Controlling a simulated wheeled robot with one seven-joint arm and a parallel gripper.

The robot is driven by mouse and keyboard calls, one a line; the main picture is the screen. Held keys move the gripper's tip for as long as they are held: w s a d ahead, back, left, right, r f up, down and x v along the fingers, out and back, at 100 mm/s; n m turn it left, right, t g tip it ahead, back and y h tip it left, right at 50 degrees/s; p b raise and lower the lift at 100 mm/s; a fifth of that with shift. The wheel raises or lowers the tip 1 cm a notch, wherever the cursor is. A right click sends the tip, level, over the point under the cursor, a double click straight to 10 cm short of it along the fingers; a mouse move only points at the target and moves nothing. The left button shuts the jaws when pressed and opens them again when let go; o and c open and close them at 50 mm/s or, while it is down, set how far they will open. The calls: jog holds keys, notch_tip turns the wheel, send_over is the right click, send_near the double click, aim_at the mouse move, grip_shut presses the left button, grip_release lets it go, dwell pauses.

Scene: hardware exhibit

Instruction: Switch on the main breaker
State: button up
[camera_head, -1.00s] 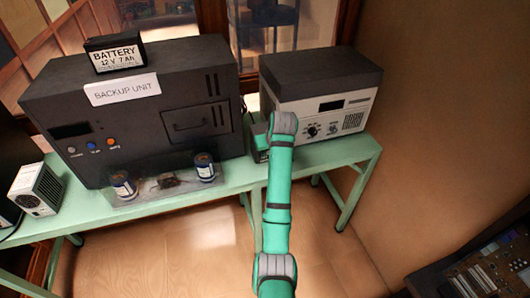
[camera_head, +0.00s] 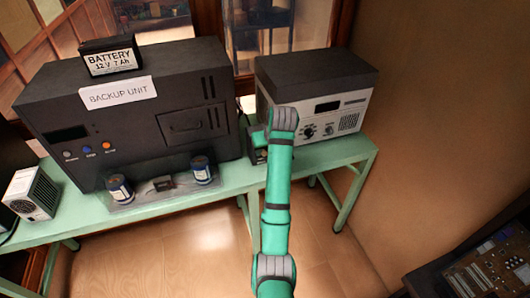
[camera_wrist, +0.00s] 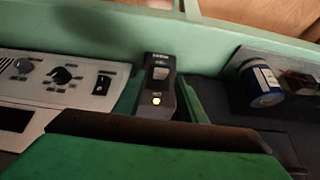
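The main breaker looks to be a small dark grey box (camera_wrist: 160,86) in the wrist view, with a pale rocker switch on its face and a glowing yellow-orange lamp below it. The switch's exact position is too small to read. In the head view the box (camera_head: 259,156) stands on the green bench between the two large units, partly behind my arm. My gripper (camera_wrist: 160,128) fills the bottom of the wrist view as a green body with a dark brown edge, close to the box. I cannot tell whether it touches the box; its fingertips are not clear.
The backup unit (camera_head: 130,115) stands left of the box, with a battery (camera_head: 113,57) on top. A grey-topped instrument (camera_head: 340,112) with knobs stands to the right.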

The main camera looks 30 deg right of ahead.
jog(key=v, duration=0.6)
jog(key=shift+r, duration=0.25)
jog(key=shift+s+a, duration=0.15)
